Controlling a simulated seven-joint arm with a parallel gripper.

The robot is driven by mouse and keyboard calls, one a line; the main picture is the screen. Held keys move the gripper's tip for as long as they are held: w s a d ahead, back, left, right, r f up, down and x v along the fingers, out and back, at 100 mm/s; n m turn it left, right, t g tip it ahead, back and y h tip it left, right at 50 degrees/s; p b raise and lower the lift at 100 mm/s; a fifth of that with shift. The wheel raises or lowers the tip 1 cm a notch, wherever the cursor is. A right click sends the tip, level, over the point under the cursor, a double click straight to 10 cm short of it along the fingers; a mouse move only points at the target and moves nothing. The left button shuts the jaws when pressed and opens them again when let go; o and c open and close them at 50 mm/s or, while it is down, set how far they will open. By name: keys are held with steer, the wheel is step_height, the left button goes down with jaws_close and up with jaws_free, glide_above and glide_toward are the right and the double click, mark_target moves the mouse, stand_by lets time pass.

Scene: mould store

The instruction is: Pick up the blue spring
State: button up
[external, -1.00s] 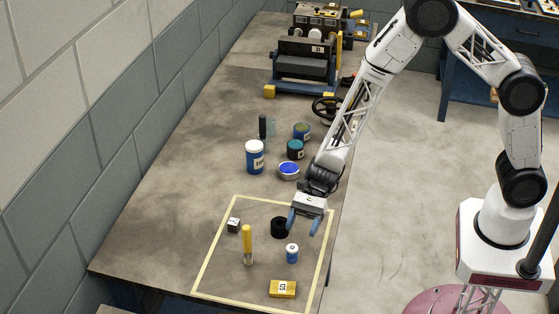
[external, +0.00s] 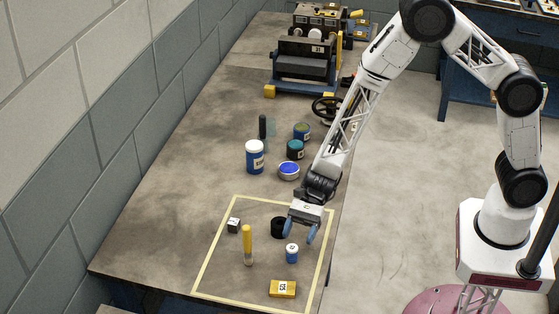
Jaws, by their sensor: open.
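A small upright blue cylinder with a white tagged top (external: 292,253) stands inside the taped rectangle on the bench, right of its middle. It is the likely blue spring, but its coils are too small to make out. My gripper (external: 300,235) is open and empty. The left finger partly covers the black ring. The exact height of the fingertips over the bench is hard to tell.
Inside the yellow tape (external: 215,229) are a black ring (external: 277,227), a yellow-handled tool (external: 247,243), a small tagged cube (external: 234,225) and a yellow tagged block (external: 283,289).

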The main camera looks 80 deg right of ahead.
mark_target(293, 246)
steer(key=shift+a, duration=0.15)
steer(key=shift+x, duration=2.45)
steer(key=shift+w, duration=0.1)
steer(key=c, duration=1)
steer(key=shift+r, duration=0.1)
steer(key=shift+c, duration=0.2)
steer(key=shift+r, duration=1.6)
steer(key=s+d, duration=0.3)
steer(key=s, duration=0.4)
steer(key=s+d+r, duration=0.1)
steer(key=s+d, duration=0.2)
steer(key=s, duration=0.4)
steer(key=shift+s+d+r, duration=0.2)
steer(key=shift+s+r, duration=0.1)
steer(key=shift+s, duration=0.1)
